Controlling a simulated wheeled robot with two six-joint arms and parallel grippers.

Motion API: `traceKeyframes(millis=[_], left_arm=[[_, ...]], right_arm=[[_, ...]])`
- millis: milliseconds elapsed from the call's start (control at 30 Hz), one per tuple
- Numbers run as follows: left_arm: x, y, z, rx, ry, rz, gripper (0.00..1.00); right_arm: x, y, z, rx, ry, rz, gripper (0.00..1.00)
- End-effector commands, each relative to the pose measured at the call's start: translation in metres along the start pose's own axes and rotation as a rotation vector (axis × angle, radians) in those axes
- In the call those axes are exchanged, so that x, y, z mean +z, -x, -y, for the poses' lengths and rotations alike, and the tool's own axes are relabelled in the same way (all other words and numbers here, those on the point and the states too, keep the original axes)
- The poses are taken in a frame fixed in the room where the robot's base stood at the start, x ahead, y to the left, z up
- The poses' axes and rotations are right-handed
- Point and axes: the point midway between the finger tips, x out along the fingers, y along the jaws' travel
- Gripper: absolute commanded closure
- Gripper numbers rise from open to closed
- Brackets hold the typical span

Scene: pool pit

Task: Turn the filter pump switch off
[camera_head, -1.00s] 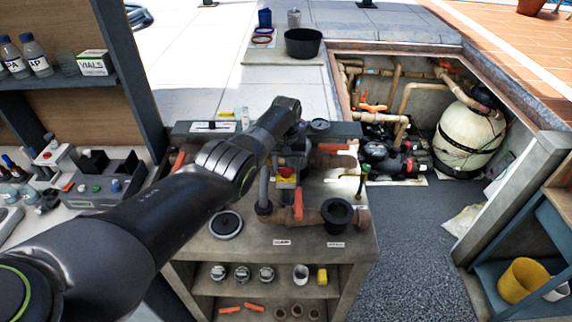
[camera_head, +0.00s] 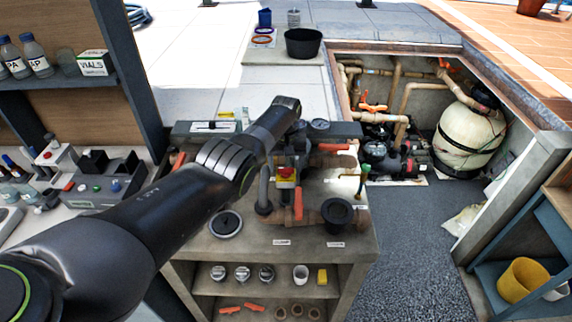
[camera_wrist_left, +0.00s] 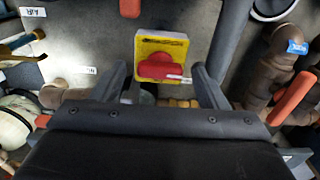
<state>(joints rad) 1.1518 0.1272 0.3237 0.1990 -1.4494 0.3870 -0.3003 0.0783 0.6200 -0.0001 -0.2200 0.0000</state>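The filter pump switch is a red rotary handle (camera_wrist_left: 160,67) on a yellow plate (camera_wrist_left: 163,43). In the left wrist view the handle lies roughly crosswise, with a pale label at its right end. In the head view the switch (camera_head: 286,172) stands on the workbench, just below my left wrist. My left gripper (camera_wrist_left: 158,72) is open, with one finger on each side of the switch. A visible gap remains between each finger and the handle, and I cannot tell any contact. My right gripper is not in view.
Brown pipes with an orange-handled valve (camera_head: 298,204) and a black cup-like fitting (camera_head: 337,214) stand close to the switch. A pressure gauge (camera_head: 320,125) is behind it. The pump pit with a cream filter tank (camera_head: 469,137) lies at the back right.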

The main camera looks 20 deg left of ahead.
Motion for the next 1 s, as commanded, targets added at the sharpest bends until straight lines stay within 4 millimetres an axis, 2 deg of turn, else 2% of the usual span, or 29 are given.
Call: traceKeyframes(millis=[267, 567, 767, 1000], left_arm=[[0.0, 0.001, 0.0, 0.001, -0.001, 0.001, 0.33], [0.0, 0.026, 0.0, 0.001, -0.002, 0.0, 0.33], [0.0, 0.063, 0.0, 0.002, -0.001, -0.003, 0.33], [-0.001, 0.12, 0.0, 0.001, -0.001, -0.004, 0.33]], right_arm=[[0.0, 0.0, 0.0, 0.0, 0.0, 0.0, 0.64], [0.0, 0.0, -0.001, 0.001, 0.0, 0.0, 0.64], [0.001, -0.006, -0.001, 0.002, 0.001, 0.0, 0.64], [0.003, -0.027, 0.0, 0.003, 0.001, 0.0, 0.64]])
